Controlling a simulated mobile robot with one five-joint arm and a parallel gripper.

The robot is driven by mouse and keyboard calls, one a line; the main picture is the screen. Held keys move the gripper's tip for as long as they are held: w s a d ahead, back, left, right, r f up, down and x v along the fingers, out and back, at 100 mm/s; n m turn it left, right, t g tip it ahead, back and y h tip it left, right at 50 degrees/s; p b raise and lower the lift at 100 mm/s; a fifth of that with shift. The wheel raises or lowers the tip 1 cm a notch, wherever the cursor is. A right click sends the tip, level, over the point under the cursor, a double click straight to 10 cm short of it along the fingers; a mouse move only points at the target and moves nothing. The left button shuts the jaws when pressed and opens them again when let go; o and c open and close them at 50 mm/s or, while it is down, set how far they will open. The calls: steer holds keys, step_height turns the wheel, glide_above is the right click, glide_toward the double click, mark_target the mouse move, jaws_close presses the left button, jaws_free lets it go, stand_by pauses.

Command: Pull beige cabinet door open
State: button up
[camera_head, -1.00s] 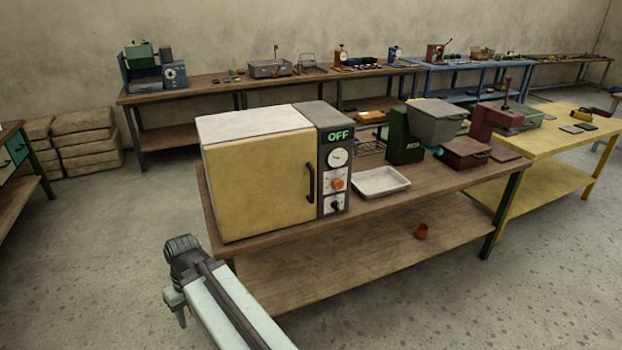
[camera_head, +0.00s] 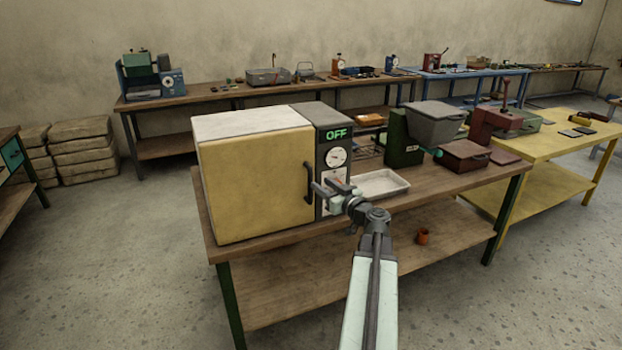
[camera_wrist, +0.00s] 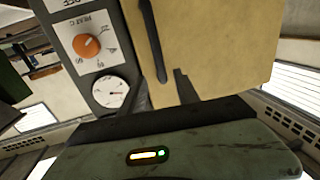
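The beige cabinet door (camera_head: 255,185) is the front of a box-shaped cabinet (camera_head: 250,122) with a white top, and it is shut. Its dark upright handle (camera_head: 309,180) is on the door's right edge. In the wrist view the door (camera_wrist: 215,45) and handle (camera_wrist: 152,40) appear turned around. My gripper (camera_head: 322,188) is at the handle's lower right, in front of the control panel. In the wrist view my gripper (camera_wrist: 162,88) is open, with the handle showing between its two dark fingers. I cannot tell whether they reach around it.
The control panel (camera_head: 337,136) reads OFF and carries dials and an orange knob (camera_wrist: 86,46). A white tray (camera_head: 385,184) lies right of the cabinet on the wooden bench (camera_head: 280,232). The floor in front is clear.

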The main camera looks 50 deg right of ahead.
mark_target(312, 177)
steer(key=w, duration=0.3)
steer(key=w+d, duration=0.1)
steer(key=w, duration=0.3)
steer(key=shift+w+d, duration=0.1)
steer(key=shift+d, duration=0.1)
jaws_close()
stand_by(1.0)
